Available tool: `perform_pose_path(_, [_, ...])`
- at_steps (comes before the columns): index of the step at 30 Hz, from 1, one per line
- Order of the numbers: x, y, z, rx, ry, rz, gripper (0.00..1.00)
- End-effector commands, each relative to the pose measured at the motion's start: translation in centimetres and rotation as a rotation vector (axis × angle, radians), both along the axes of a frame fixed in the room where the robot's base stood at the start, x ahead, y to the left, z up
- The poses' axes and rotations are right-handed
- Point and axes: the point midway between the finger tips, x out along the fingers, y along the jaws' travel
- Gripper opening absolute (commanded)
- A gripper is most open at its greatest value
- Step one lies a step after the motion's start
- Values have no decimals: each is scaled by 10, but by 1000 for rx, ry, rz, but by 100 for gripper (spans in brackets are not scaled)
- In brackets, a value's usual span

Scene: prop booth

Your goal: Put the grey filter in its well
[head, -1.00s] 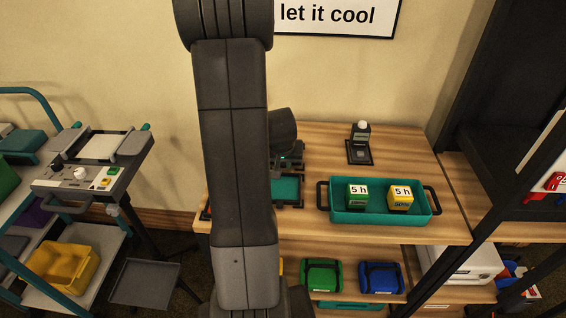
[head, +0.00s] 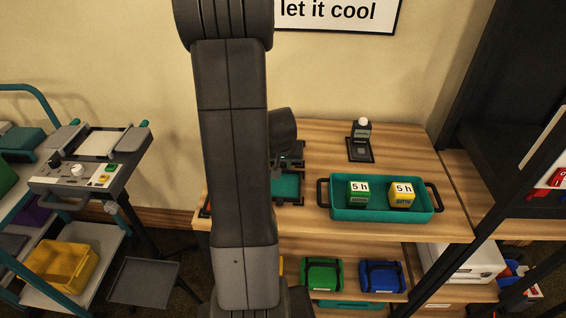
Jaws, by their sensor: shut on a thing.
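My arm stands upright across the left-centre of the head view, and a short dark wrist part of it sticks out to the right. My gripper's fingertips are hidden behind the arm, so I cannot see what they hold. I cannot make out the grey filter. A dark frame-like piece lies just right of the arm on the wooden table (head: 405,160), partly covered, above a teal-floored tray (head: 286,187). I cannot tell whether either has the well.
A teal tray (head: 382,214) holds a green block (head: 358,193) and a yellow block (head: 401,195). A dark stand with a white knob (head: 361,140) is behind it. A control-panel stand (head: 90,172) and a trolley with a yellow bin (head: 62,268) are left.

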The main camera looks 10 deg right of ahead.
Motion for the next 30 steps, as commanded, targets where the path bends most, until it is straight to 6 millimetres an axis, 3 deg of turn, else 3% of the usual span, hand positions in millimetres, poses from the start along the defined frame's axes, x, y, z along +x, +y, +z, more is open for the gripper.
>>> perform_pose_path(1, [0, 0, 0, 0, -1, 0, 23])
perform_pose_path(4, [0, 0, 0, 0, 0, 0, 43])
perform_pose_path(17, [-2, 1, 7, -1, -2, 0, 43])
perform_pose_path(30, [-27, 9, 72, 0, -6, 0, 43])
